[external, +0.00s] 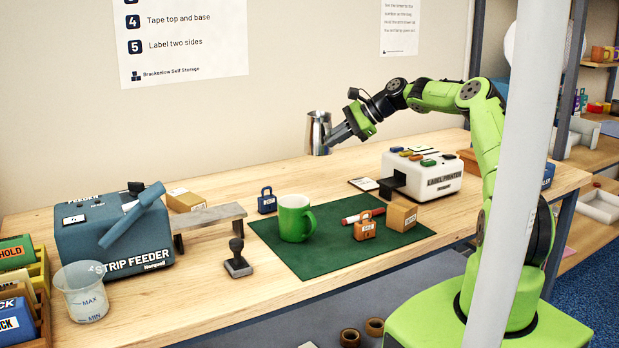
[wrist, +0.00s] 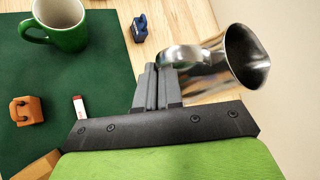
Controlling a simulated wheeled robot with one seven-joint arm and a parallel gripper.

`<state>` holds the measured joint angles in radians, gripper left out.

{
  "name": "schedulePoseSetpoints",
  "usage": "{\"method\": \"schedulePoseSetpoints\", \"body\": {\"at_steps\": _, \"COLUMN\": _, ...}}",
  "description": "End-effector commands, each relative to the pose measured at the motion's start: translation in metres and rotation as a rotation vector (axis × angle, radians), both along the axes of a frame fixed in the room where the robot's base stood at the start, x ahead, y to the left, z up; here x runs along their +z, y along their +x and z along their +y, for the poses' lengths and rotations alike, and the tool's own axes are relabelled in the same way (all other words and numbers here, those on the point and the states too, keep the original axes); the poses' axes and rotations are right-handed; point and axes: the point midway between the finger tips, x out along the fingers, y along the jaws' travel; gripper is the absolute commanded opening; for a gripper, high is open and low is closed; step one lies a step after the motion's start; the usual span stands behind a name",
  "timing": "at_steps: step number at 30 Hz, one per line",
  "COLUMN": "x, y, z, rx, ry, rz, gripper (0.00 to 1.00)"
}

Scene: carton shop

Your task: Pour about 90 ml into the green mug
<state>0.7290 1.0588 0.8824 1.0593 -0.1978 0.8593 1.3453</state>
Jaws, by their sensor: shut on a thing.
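The green mug (external: 295,218) stands upright on the dark green mat (external: 360,250); it also shows at the upper left of the wrist view (wrist: 62,25). A shiny metal pitcher (external: 318,134) is held in the air above and behind the mug, slightly to its right, and looks about upright. My gripper (external: 334,133) is shut on the pitcher's handle (wrist: 180,58), with the pitcher's body (wrist: 235,60) to the right in the wrist view. The pitcher's spout points away from the handle. The liquid inside cannot be seen, and the mug's inside shows no clear level.
On the mat are an orange padlock (external: 367,228), a red marker (external: 362,216) and a small carton (external: 402,215). A blue padlock (external: 267,201) stands behind the mug. A stamp (external: 237,260), a strip feeder (external: 115,235) and a clear beaker (external: 82,292) are at left; a label printer (external: 425,175) is at right.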

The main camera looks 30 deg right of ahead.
Motion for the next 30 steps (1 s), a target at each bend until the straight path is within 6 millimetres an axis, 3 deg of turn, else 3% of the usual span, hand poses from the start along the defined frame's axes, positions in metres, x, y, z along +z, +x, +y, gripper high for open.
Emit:
{"method": "schedulePoseSetpoints", "body": {"at_steps": 2, "x": 0.012, "y": 0.001, "z": 0.000, "rx": -0.001, "ry": -0.001, "rz": -0.008, "gripper": 0.00}}
{"method": "schedulePoseSetpoints", "body": {"at_steps": 8, "x": 0.016, "y": -0.005, "z": 0.025, "rx": 0.010, "ry": -0.002, "rz": -0.006, "gripper": 0.00}}
{"method": "schedulePoseSetpoints", "body": {"at_steps": 17, "x": 0.029, "y": -0.028, "z": 0.082, "rx": 0.020, "ry": -0.004, "rz": -0.007, "gripper": 0.00}}
{"method": "schedulePoseSetpoints", "body": {"at_steps": 23, "x": 0.036, "y": -0.067, "z": 0.143, "rx": 0.005, "ry": -0.007, "rz": -0.009, "gripper": 0.00}}
{"method": "schedulePoseSetpoints", "body": {"at_steps": 30, "x": 0.036, "y": -0.130, "z": 0.202, "rx": -0.058, "ry": -0.004, "rz": -0.012, "gripper": 0.00}}
